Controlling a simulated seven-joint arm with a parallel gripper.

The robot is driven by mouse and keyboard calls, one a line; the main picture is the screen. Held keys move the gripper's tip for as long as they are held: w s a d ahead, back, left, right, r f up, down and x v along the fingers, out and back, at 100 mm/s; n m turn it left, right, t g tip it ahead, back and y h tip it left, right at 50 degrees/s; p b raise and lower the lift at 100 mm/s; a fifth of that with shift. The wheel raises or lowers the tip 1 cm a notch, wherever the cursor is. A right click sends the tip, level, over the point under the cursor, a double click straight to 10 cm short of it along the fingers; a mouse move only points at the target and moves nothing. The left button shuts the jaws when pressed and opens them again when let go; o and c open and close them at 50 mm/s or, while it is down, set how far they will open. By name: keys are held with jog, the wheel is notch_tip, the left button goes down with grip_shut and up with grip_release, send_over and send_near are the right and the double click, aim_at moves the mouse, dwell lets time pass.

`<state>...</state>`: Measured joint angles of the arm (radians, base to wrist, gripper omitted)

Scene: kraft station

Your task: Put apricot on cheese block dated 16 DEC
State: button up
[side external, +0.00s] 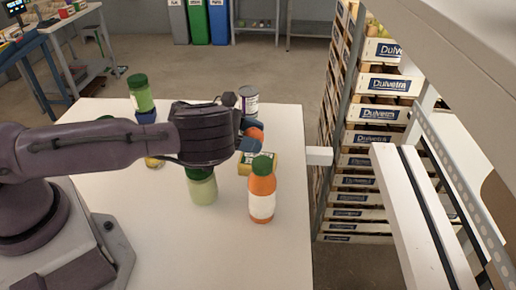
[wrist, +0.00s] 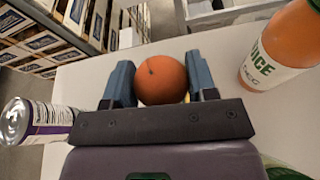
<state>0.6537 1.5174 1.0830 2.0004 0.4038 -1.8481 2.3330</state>
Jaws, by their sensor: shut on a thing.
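My gripper (wrist: 162,88) is shut on the orange apricot (wrist: 160,79), which sits between its two blue-grey fingers. In the side external view the apricot (side external: 255,133) is held above the white table, at the end of my gripper (side external: 248,140). A yellow block with a dark green edge or label (side external: 243,168), likely a cheese block, lies on the table below the apricot, partly hidden by a juice bottle. A small yellowish thing (side external: 153,162) shows partly behind my arm; I cannot tell what it is. No date is readable.
The orange juice bottle (side external: 262,195) stands in front of the yellow block. A pale green bottle (side external: 202,187) stands under my wrist. The table's front right is clear.

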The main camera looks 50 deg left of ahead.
jog(key=shift+w+f, duration=0.7)
jog(key=shift+f, duration=1.7)
jog(key=shift+f, duration=0.15)
jog(key=o, duration=0.9)
jog(key=shift+o, duration=0.2)
